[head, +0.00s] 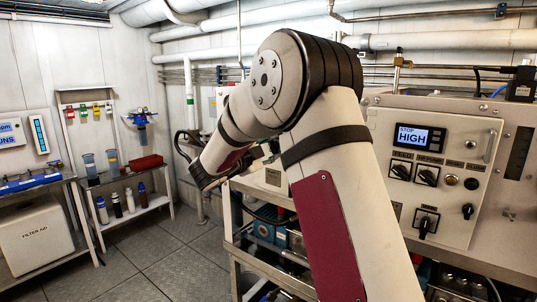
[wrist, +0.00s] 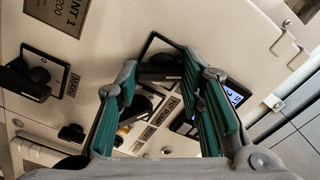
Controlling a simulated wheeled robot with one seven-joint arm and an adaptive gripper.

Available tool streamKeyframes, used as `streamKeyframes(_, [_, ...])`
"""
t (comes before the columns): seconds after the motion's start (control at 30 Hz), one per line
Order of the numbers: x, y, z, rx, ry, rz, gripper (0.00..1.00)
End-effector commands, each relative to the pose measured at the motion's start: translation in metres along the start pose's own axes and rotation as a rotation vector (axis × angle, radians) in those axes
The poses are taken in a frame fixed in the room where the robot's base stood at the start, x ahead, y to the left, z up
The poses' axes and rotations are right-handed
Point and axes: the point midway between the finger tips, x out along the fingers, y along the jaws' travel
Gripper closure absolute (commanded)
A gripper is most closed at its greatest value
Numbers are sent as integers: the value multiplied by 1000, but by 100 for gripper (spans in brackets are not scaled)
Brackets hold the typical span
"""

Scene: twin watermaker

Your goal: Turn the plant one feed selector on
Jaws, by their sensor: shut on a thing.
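In the wrist view, my gripper (wrist: 158,66) has its two teal-padded fingers on either side of a black selector knob (wrist: 158,72) on a cream panel. It is shut on this knob. The knob sits on a dark-edged square plate, partly hidden by the fingers. I cannot read its own label or tell its exact pointer angle. A second selector behind it, by a label reading HP PUMP (wrist: 161,110), is partly covered by the left finger. In the head view my arm hides the panel and the fingertips.
In the wrist view, a selector marked MAIN (wrist: 30,78) lies left, and a lit blue display (wrist: 236,95) lies right, close to the right finger. In the head view, another control panel (head: 455,215) stands right, shelves (head: 150,203) stand left, and open floor (head: 165,270) lies between.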

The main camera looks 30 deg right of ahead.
Motion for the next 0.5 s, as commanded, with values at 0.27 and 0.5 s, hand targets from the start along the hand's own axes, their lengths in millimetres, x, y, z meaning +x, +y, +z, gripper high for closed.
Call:
streamKeyframes(0.27, [0, 3, 4, 247, 0, 0, 93])
streamKeyframes(0.5, [0, 3, 5, 411, -1, 0, 93])
